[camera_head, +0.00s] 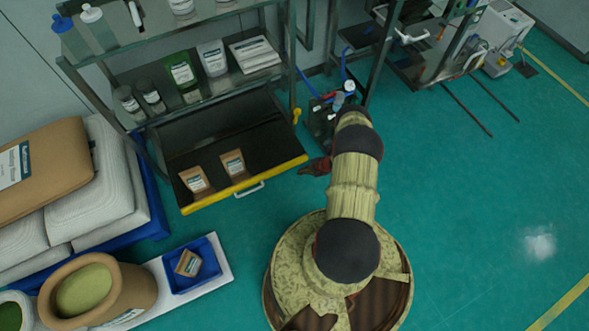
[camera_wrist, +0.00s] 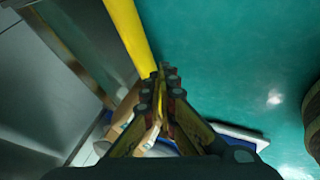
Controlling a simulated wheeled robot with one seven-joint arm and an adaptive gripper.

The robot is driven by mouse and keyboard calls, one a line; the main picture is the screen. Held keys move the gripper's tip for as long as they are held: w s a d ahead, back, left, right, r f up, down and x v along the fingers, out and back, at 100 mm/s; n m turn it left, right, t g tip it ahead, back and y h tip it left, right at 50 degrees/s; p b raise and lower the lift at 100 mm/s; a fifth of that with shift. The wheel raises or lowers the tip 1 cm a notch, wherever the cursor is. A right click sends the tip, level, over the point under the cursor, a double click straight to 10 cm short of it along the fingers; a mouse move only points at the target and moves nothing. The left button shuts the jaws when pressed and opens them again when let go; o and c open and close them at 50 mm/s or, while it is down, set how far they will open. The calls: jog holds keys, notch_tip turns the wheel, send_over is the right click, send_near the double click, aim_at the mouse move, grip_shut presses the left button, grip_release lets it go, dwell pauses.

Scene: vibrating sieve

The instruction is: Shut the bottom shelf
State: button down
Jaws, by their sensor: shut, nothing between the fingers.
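My gripper (camera_head: 305,170) is shut and empty, close to the right end of the yellow edge. In the wrist view the shut fingers (camera_wrist: 162,84) point along the yellow edge (camera_wrist: 127,32). Whether they touch it I cannot tell.
The rack's upper shelf (camera_head: 215,97) carries jars and bags. A blue tray (camera_head: 205,283) with a pouch, a round sack (camera_head: 105,295) and stacked sacks (camera_head: 105,195) stand at the left. Tubing and a gauge (camera_head: 345,92) stand behind my arm. The green floor (camera_head: 480,200) is open at right.

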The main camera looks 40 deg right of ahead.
jog(key=w+a+f+b, duration=0.1)
jog(key=w+f+b, duration=0.4)
jog(key=w+f, duration=0.2)
jog(key=shift+w+f+b, duration=0.3)
jog(key=shift+w+f, duration=0.1)
jog(key=shift+w, duration=0.65)
jog(key=shift+w+a, duration=0.1)
jog(key=shift+a, duration=0.05)
